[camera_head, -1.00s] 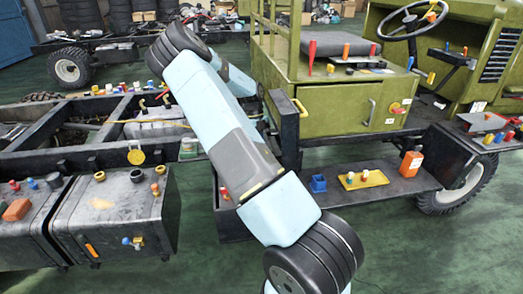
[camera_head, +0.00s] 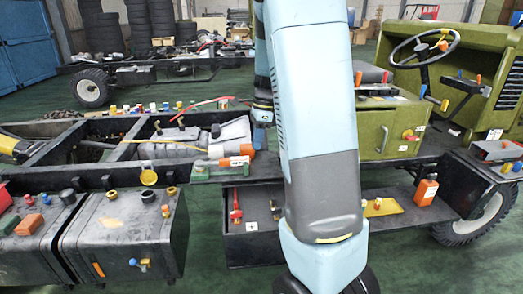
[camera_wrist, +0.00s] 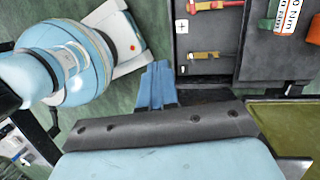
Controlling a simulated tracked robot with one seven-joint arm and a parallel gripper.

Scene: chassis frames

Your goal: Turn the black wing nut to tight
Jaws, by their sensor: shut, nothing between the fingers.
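I cannot pick out the black wing nut in either view. It may be hidden or too small to tell. My gripper shows in the wrist view as two blue fingers (camera_wrist: 157,68) held together, with nothing between them, above the green floor and beside a dark tool tray. In the head view my blue arm rises in front of the chassis, and a blue end part (camera_head: 262,116) hangs near the grey engine block (camera_head: 225,133) and an orange part (camera_head: 247,147). The arm hides part of the chassis behind it.
A dark tray (camera_wrist: 208,64) holds a red-handled tool (camera_wrist: 215,5). Two dark tanks (camera_head: 120,235) stand at the left below the black frame rail (camera_head: 70,183). At the right are an olive seat box (camera_head: 398,115), a steering wheel (camera_head: 422,45) and an orange bottle (camera_head: 426,190). Green floor lies in front.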

